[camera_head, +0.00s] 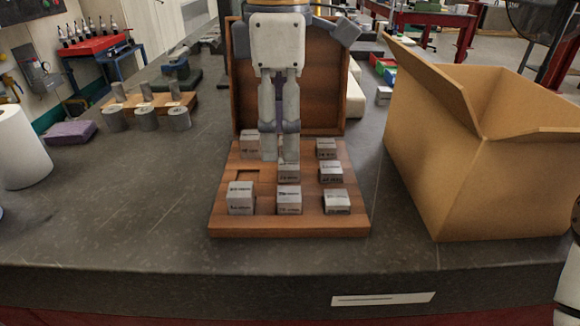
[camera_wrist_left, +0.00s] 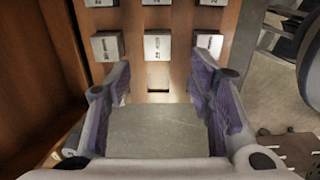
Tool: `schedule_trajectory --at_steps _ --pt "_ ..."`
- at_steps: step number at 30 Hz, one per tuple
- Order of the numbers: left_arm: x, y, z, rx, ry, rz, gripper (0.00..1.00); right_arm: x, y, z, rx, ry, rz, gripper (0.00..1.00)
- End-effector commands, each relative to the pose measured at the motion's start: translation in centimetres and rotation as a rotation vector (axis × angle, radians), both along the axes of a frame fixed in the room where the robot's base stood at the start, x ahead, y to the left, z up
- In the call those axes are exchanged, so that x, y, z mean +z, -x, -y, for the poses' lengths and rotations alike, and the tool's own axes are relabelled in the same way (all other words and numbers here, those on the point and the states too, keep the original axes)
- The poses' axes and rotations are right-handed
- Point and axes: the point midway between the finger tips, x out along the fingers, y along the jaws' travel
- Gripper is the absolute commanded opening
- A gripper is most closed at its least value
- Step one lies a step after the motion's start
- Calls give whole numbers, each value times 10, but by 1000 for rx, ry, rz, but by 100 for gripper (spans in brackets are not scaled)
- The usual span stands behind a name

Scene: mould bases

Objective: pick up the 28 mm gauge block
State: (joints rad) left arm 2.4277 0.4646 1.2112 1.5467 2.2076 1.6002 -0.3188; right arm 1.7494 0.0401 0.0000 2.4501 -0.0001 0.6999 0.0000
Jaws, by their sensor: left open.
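Several pale grey gauge blocks stand in rows in an open wooden box (camera_head: 222,228). Their printed labels are too small to read, so I cannot tell which is the 28 mm block. A block (camera_head: 288,173) in the middle column is just below my left gripper (camera_head: 279,158). Other blocks are at the front left (camera_head: 240,198) and front middle (camera_head: 289,198). In the left wrist view, my open left gripper (camera_wrist_left: 162,70) points toward a row with a centre block (camera_wrist_left: 158,46). A grey flat surface lies between the fingers; I cannot tell what it is.
The raised lid (camera_head: 323,100) stands behind the blocks. One slot (camera_head: 243,176) in the left column is empty. An open cardboard box (camera_head: 480,170) stands to the right. Metal cylinders (camera_head: 146,118) and a purple block (camera_head: 70,133) are at left. The front left counter is clear.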

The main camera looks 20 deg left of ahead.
Motion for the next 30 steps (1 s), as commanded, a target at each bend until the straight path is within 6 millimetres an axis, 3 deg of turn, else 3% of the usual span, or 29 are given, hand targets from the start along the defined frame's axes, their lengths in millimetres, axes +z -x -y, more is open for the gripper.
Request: schedule_trajectory --at_steps 7,15,21,30 --pt "-44 -2 -2 -1 -1 -1 48 1 -2 0 0 0 7 40" --pt "-50 -2 -1 0 0 1 48 2 -2 0 0 0 8 40" --pt "-50 -2 -1 0 0 1 3 2 -2 0 0 0 7 40" --pt "-50 -2 -1 0 0 1 0 1 -2 0 0 0 7 40"
